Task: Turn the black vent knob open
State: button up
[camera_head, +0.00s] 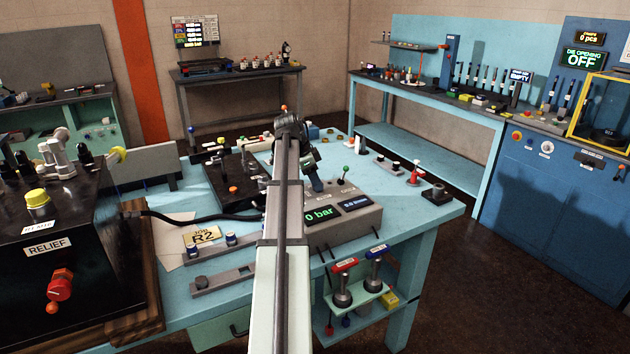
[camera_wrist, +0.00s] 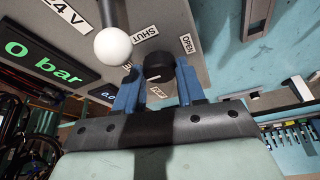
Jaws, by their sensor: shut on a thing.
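The black vent knob (camera_wrist: 159,64) sits on the grey panel in the wrist view, between my gripper's two blue fingers. A short white mark shows on the knob. A "SHUT" label (camera_wrist: 145,33) lies above it to the left, an "OPEN" label (camera_wrist: 187,44) above it to the right, and a third small label is partly hidden near the fingers. My gripper (camera_wrist: 157,76) is shut on the knob. In the head view my arm comes down at the grey gauge box (camera_head: 345,222), and I cannot make out the knob there.
A lever with a white ball (camera_wrist: 113,46) stands close left of the fingers. A green "0 bar" display (camera_wrist: 40,62) is lit. The black RELIEF box (camera_head: 75,240) stands at the left, and a black hose (camera_head: 195,216) runs across the blue table. Small fittings stand right of the gauge box.

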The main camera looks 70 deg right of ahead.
jog(key=o, duration=1.1)
jog(key=shift+c, duration=0.2)
jog(key=shift+r, duration=0.1)
jog(key=v, duration=1.3)
jog(key=shift+w+r, duration=0.2)
jog(key=shift+r, duration=0.05)
jog(key=shift+a, duration=0.1)
